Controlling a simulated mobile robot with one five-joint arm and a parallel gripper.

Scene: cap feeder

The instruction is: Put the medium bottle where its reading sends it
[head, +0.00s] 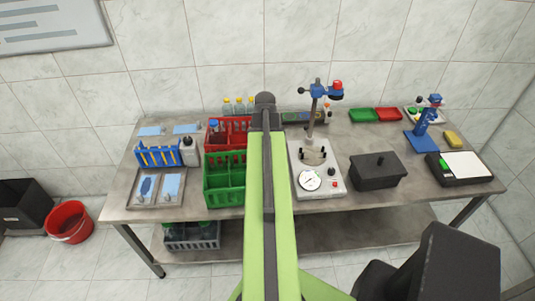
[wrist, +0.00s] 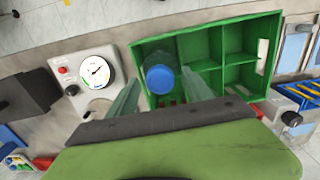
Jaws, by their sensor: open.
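A clear bottle with a blue cap (wrist: 160,79) shows in the wrist view, between my gripper's fingers, at the near-left compartment of the green crate (wrist: 268,50). It looks upright; whether its base rests on the crate floor is hidden. My gripper (wrist: 160,92) is open, one pale finger on each side of the bottle, with gaps visible. In the head view my arm covers the bottle, and the gripper's fingers cannot be made out. The green crate (head: 224,198) stands left of the dial device (head: 328,184). The dial (head: 310,180) is too small to read.
A red crate (head: 240,122) holding a blue-capped bottle (head: 213,125) stands behind the green one. A black lidded box (head: 378,171) is right of the dial device. A blue rack (head: 158,156) stands at left. Small green (head: 363,115) and red (head: 390,114) trays lie at the back.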

